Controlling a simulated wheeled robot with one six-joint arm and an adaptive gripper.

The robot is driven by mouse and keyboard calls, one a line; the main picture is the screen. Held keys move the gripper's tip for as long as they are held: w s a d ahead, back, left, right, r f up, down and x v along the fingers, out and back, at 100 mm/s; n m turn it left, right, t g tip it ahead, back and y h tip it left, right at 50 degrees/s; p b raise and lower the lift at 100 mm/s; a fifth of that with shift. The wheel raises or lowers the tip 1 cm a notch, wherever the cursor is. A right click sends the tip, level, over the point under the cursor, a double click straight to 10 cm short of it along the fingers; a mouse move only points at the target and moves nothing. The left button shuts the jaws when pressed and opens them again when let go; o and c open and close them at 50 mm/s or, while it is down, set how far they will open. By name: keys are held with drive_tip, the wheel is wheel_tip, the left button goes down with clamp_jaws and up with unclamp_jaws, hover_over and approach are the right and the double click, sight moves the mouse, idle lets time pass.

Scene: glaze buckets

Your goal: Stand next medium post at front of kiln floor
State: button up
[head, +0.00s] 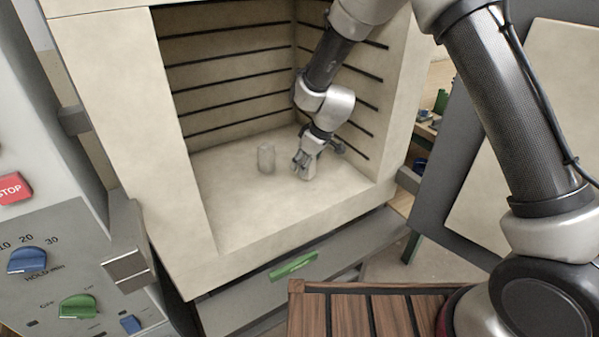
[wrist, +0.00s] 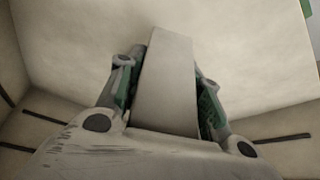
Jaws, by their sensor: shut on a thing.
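The kiln (head: 110,120) stands open, and its pale floor (head: 230,205) shows in the head view. One pale, short post (head: 266,158) stands upright on the floor, left of my gripper. My gripper (head: 304,172) is inside the kiln, low over the right part of the floor. In the wrist view my gripper (wrist: 165,85) is shut on a pale post (wrist: 165,75), with a finger on each side. In the head view the held post is mostly hidden by the fingers. I cannot tell whether its lower end touches the floor.
Dark grooves (head: 235,98) line the kiln's back and side walls. The right wall (head: 385,110) is close to my arm. The open door (head: 520,130) is at the right. A slatted wooden surface (head: 365,312) is in front. Floor toward the front edge is clear.

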drive_tip(key=shift+f, duration=1.9)
drive_tip(key=o, duration=1.2)
drive_tip(key=shift+f, duration=0.15)
drive_tip(key=shift+o, duration=0.2)
drive_tip(key=v, duration=1.2)
drive_tip(key=shift+r, duration=0.25)
drive_tip(key=s+d+r+m, duration=0.2)
drive_tip(key=s+d+r, duration=0.2)
drive_tip(key=d+r, duration=0.45)
drive_tip(key=s+d+r+m, duration=0.2)
drive_tip(key=s+d+r, duration=0.1)
drive_tip(key=d+r, duration=0.5)
drive_tip(key=s+d+r+m+h, duration=0.2)
drive_tip(key=s+d+m, duration=0.1)
drive_tip(key=s+d, duration=0.6)
drive_tip(key=s+d+r+m+t+h, duration=0.1)
drive_tip(key=s+d+r+m, duration=0.2)
drive_tip(key=s+d, duration=0.6)
drive_tip(key=s+m, duration=0.1)
drive_tip(key=s, duration=0.3)
drive_tip(key=shift+t+h, duration=0.3)
drive_tip(key=shift+h, duration=0.1)
